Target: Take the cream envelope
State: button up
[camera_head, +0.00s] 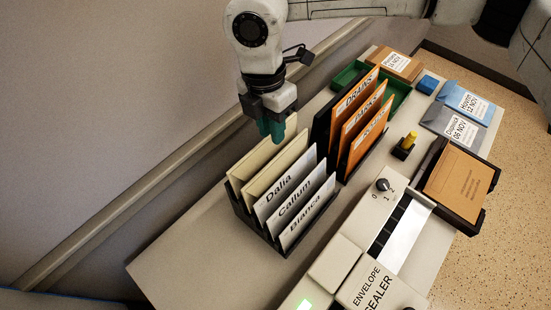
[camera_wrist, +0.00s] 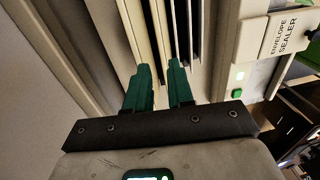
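Two cream envelopes (camera_head: 262,156) stand upright at the back left of a dark rack (camera_head: 243,213), behind white cards marked Dalia (camera_head: 281,190), Callum (camera_head: 299,203) and Bianca (camera_head: 310,216). My gripper (camera_head: 271,128), with green fingers, points down over the far end of the cream envelopes. In the wrist view the two fingertips (camera_wrist: 160,68) are apart with a narrow gap, and cream edges (camera_wrist: 134,28) run ahead of them. I cannot tell whether an edge lies between the fingers; none looks gripped.
A second rack with orange folders (camera_head: 362,128) stands close to the right of my gripper. Beyond it are a green tray (camera_head: 349,73) and grey-blue envelopes (camera_head: 455,122). The envelope sealer (camera_head: 377,287) is at the front right. The wall is close on the left.

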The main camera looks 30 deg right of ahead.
aim_at(276, 157)
jog(key=f, duration=0.3)
jog(key=f+p, duration=0.1)
jog(key=shift+s+d+f, duration=0.2)
jog(key=shift+s+d, duration=0.05)
jog(key=shift+d, duration=0.1)
jog(key=shift+s+f+p, duration=0.2)
jog(key=shift+f+p, duration=0.25)
jog(key=shift+f, duration=1.1)
jog(key=shift+s+f+p, duration=0.15)
jog(key=shift+f+p, duration=0.3)
jog(key=shift+f, duration=1.1)
grip_shut()
